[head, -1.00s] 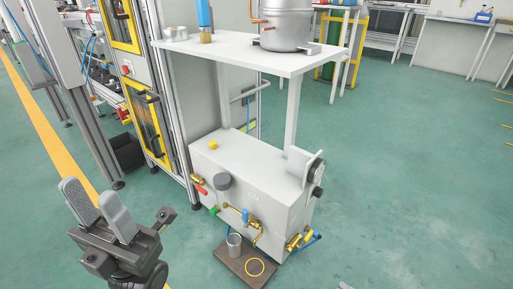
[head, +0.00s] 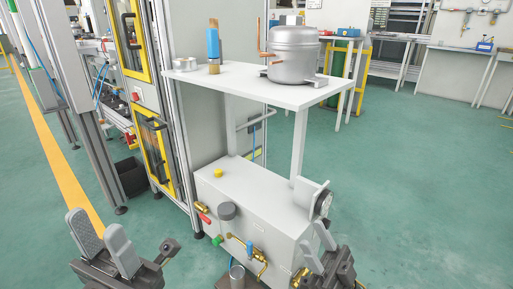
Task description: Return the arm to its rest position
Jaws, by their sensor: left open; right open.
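My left gripper (head: 103,243) is at the lower left, open and empty, in front of the floor. My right gripper (head: 323,250) is at the bottom, right of centre, open, with nothing seen between its fingers. In the picture it overlaps the front right end of the grey machine box (head: 262,222), and I cannot tell whether it touches it. A silver compressor (head: 293,53) with copper stubs stands upright on the white table (head: 262,89). A blue cylinder with a tan end (head: 213,45) stands near the table's back left, beside small silver rings (head: 185,64).
The box carries brass and coloured valves (head: 238,243) on its front. A grey cabinet with yellow-framed doors (head: 155,150) stands behind at left. A metal cup (head: 237,277) is at the bottom. Green floor (head: 430,180) is clear on the right. Workbenches (head: 470,62) stand far back.

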